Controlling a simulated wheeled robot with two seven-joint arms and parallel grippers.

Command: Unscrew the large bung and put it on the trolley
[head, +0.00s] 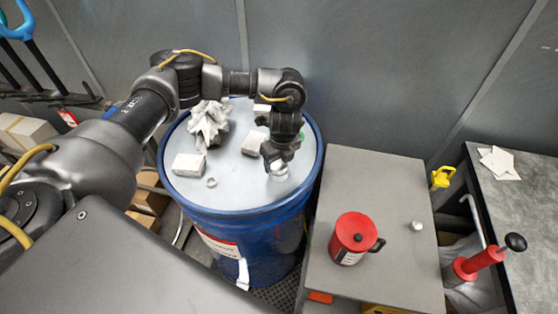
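A blue drum (246,225) with a pale grey top stands in the middle of the head view. My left gripper (279,167) points down over the right part of the drum top. A silvery round piece, which looks like the large bung (280,174), shows at its fingertips. The fingers partly hide it, and I cannot tell whether they are closed on it. A smaller ring-shaped fitting (211,182) sits on the front left of the top. The grey trolley (380,190) stands right of the drum. My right gripper is not in view.
A crumpled white rag (209,122) and a pale block (188,165) lie on the drum top. The trolley bears a red can (354,238) and a small silvery cap (417,226); its back part is clear. A bench (520,215) stands far right.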

